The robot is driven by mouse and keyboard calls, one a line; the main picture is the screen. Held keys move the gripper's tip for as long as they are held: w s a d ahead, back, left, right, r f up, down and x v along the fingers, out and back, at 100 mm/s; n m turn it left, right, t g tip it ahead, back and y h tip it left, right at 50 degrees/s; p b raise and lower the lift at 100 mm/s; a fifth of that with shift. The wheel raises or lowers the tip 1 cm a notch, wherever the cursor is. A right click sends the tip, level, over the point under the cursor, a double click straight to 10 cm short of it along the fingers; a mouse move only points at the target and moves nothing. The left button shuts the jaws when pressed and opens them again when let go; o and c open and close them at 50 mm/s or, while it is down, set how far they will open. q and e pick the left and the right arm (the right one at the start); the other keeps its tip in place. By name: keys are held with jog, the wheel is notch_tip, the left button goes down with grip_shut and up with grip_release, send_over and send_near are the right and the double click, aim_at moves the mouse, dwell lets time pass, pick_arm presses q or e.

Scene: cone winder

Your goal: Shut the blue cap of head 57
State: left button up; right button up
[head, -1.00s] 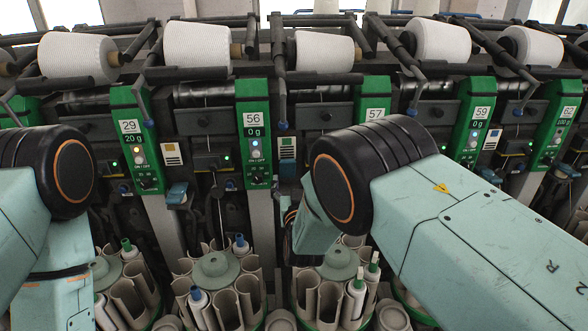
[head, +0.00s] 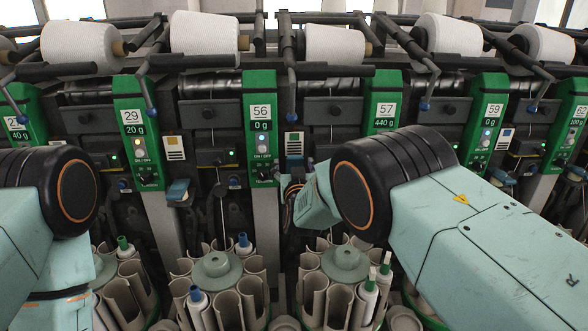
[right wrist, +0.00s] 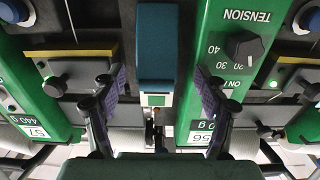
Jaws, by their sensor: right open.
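The green panel of head 57 (head: 386,110) stands right of centre in the head view, partly behind my right arm. In the right wrist view, which is upside down, panel 57 (right wrist: 35,110) is at left and panel 56 (right wrist: 205,125) at right. A blue cap (right wrist: 157,45) lies between them, straight ahead; I cannot tell how far it is tilted. My right gripper (right wrist: 159,80) is open, with one finger on each side of the cap in the picture; contact is not visible. In the head view my right forearm covers most of it. My left gripper is out of view.
Panel 56 (head: 262,125) and panel 29 (head: 134,125) stand to the left, panel 59 (head: 487,110) to the right. Another blue cap (head: 178,191) sits between 29 and 56. Round bobbin magazines (head: 216,268) stand below, yarn cones (head: 335,43) above.

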jog(key=shift+s+d, duration=0.1)
jog(key=shift+d, duration=0.2)
jog(key=shift+c, duration=0.4)
jog(key=shift+s+r, duration=0.1)
jog(key=shift+r, duration=0.05)
jog(key=shift+c, duration=0.7)
jog(key=shift+a, duration=0.25)
jog(key=c, duration=0.5)
jog(key=shift+d, duration=0.15)
jog(key=c, duration=0.4)
grip_shut()
